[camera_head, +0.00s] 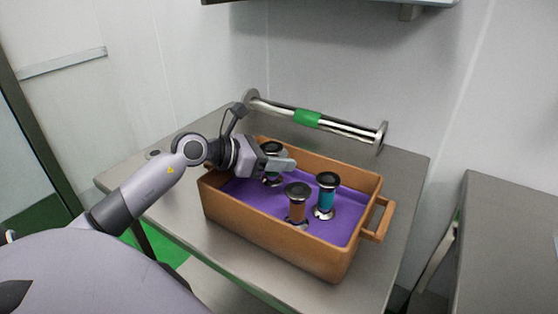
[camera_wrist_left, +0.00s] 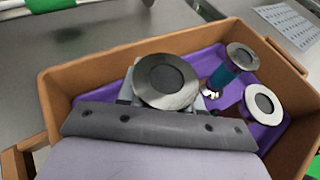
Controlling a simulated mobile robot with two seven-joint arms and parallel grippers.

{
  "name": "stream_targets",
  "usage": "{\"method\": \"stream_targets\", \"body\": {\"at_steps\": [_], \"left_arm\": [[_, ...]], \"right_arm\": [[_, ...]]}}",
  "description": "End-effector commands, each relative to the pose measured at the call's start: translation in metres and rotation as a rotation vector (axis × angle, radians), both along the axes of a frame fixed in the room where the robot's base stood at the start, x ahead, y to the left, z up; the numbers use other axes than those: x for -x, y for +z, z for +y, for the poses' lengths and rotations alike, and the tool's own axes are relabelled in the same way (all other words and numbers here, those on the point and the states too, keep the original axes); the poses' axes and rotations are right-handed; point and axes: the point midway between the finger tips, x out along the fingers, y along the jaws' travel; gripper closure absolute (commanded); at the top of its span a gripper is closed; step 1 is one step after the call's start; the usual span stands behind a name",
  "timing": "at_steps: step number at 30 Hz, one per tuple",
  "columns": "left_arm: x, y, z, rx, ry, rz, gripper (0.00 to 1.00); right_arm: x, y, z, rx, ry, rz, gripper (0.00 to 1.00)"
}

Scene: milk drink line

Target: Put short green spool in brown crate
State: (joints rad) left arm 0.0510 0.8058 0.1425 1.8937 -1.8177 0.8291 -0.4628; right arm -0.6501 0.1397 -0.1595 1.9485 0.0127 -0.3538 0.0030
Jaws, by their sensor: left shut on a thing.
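The brown crate (camera_head: 275,232) has a purple floor and stands on the grey table. My left gripper (camera_head: 279,164) reaches into its far left part and is shut on a short spool with a dark, shiny end, taken as the short green spool (camera_head: 271,148). The spool is upright, with its lower end at or near the crate floor; I cannot tell whether it touches. Its body is mostly hidden by the fingers. In the left wrist view the spool's round metal end (camera_wrist_left: 167,80) shows just past the gripper. My right gripper is out of view.
An orange-brown spool (camera_head: 297,191) and a teal spool (camera_head: 326,198) stand upright in the crate, to the right of the held spool. A long metal spool with a green middle (camera_head: 307,118) lies behind the crate. Another grey table (camera_head: 512,235) stands at the right.

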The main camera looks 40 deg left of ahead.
Motion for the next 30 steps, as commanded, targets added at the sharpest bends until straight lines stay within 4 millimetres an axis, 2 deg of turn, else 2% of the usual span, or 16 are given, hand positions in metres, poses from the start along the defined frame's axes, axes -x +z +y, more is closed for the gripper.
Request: {"method": "stream_targets", "body": {"at_steps": [24,25,27,30], "left_arm": [[0.0,-0.017,0.0,0.001,-0.001,0.001,1.0],[0.0,-0.018,0.0,0.002,-0.001,0.004,0.62],[0.0,-0.019,0.0,0.002,0.0,0.006,0.4],[0.001,-0.02,-0.001,0.003,-0.001,0.008,0.4]], "right_arm": [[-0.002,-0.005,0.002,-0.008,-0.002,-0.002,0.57],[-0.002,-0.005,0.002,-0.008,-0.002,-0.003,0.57],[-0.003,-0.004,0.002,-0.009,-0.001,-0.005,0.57],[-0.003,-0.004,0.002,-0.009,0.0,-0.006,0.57]]}}
